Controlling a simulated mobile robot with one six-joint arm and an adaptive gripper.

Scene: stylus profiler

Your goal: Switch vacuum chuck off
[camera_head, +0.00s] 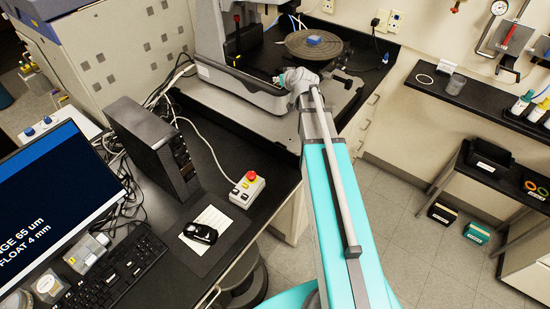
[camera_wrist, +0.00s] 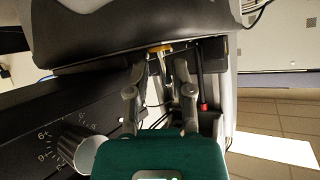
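The round dark chuck (camera_head: 316,46) sits on the profiler's stage with a small blue piece (camera_head: 314,40) on it. My gripper (camera_head: 280,78) is at the front edge of the profiler, below and left of the chuck. In the wrist view my gripper (camera_wrist: 160,68) shows two grey fingers with a gap between them. A small metal part with a yellow-brass end (camera_wrist: 160,48) shows in that gap, under the dark housing. I cannot tell whether the fingers touch it. A black rod with a red end (camera_wrist: 203,104) is right of the fingers. No vacuum switch label is readable.
A dial knob (camera_wrist: 78,147) with a numbered scale is at lower left in the wrist view. A control box (camera_head: 247,189) with a red button, a black computer case (camera_head: 150,150) and a keyboard (camera_head: 115,278) occupy the bench.

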